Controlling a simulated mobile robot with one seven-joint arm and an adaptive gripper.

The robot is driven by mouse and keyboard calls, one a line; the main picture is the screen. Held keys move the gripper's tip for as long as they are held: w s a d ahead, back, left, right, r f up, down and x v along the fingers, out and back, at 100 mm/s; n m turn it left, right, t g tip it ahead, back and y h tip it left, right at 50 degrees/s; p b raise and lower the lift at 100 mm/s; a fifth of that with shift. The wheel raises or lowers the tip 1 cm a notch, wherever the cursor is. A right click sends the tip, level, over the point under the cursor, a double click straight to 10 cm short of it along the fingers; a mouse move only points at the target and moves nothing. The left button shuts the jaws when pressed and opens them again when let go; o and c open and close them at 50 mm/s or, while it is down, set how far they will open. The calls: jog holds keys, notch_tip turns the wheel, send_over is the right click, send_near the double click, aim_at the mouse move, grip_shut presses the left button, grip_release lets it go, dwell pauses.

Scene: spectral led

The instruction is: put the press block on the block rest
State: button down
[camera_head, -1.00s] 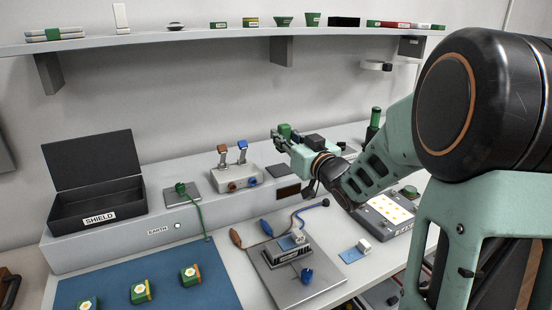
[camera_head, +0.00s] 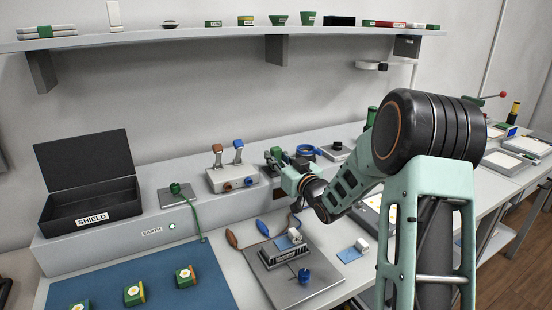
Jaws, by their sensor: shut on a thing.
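My gripper (camera_head: 273,158) is over the raised grey ledge, just right of the box with two toggle switches. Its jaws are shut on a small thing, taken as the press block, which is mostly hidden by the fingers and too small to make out. I cannot tell for certain which thing is the block rest. A small white block on a blue pad (camera_head: 349,254) stands on the lower bench, and a grey fixture (camera_head: 284,254) with a white block on top is to its left.
The switch box (camera_head: 230,178) is close to my gripper's left. An open black SHIELD box (camera_head: 85,206) stands on the ledge at left. A blue mat (camera_head: 215,292) holds several green parts. A long shelf (camera_head: 190,38) runs above. A blue ring (camera_head: 305,150) is behind my arm.

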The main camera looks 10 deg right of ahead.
jog(key=shift+f, duration=0.1)
jog(key=c, duration=1.7)
grip_release()
jog(key=shift+r, duration=0.3)
jog(key=v, duration=1.2)
jog(key=shift+s, duration=0.1)
